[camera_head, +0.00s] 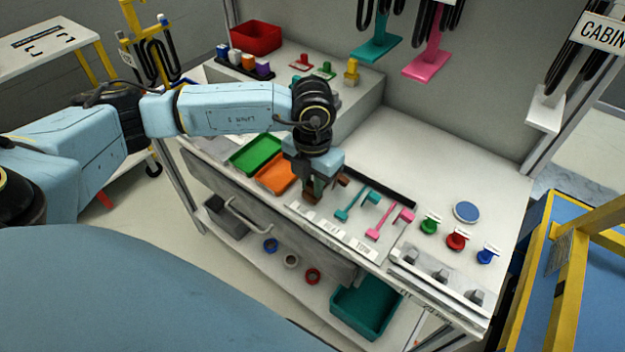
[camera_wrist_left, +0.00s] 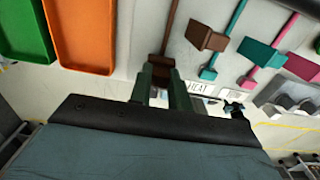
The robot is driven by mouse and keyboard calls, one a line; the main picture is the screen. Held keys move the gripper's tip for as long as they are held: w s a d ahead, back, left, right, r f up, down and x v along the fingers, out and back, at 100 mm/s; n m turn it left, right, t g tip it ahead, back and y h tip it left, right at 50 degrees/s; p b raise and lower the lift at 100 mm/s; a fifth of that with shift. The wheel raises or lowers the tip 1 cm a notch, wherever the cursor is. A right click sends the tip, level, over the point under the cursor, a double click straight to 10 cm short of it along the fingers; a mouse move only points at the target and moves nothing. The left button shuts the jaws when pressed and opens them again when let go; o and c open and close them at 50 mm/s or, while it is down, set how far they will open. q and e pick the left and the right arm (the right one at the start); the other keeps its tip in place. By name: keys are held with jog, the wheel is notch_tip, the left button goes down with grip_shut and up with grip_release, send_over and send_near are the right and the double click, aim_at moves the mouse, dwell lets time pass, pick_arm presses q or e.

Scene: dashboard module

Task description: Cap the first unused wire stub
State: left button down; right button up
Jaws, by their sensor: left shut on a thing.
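My left gripper (camera_head: 318,190) points down over the front of the worktop. In the left wrist view its dark green fingers (camera_wrist_left: 165,90) are shut on a brown block (camera_wrist_left: 160,66) at the end of a brown strip. A second brown block (camera_wrist_left: 207,37) sits to its right in that view. A teal wire stub (camera_head: 352,206) and a pink wire stub (camera_head: 385,224) lie to the right of the gripper in the head view. Which stub is meant by the task cannot be told. My right gripper is not in view.
A green tray (camera_head: 256,153) and an orange tray (camera_head: 276,178) lie left of the gripper. Small coloured pieces stand in a black rack (camera_head: 245,67) at the back left. Green, red and blue knobs (camera_head: 457,239) stand at the right. A teal bin (camera_head: 365,308) is below.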

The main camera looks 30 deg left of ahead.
aim_at(312, 184)
pick_arm(q)
jog(key=shift+f+b, duration=0.4)
jog(key=shift+f, duration=0.2)
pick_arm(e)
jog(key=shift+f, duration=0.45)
pick_arm(q)
jog(key=c, duration=1.2)
grip_release()
jog(key=shift+c, duration=0.2)
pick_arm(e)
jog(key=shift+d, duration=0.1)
pick_arm(q)
jog(key=shift+r, duration=0.15)
notch_tip(312, 184, up, 9)
jog(key=shift+f+p, duration=0.15)
jog(key=shift+p, duration=0.5)
notch_tip(312, 184, up, 4)
jog(key=shift+r, duration=0.25)
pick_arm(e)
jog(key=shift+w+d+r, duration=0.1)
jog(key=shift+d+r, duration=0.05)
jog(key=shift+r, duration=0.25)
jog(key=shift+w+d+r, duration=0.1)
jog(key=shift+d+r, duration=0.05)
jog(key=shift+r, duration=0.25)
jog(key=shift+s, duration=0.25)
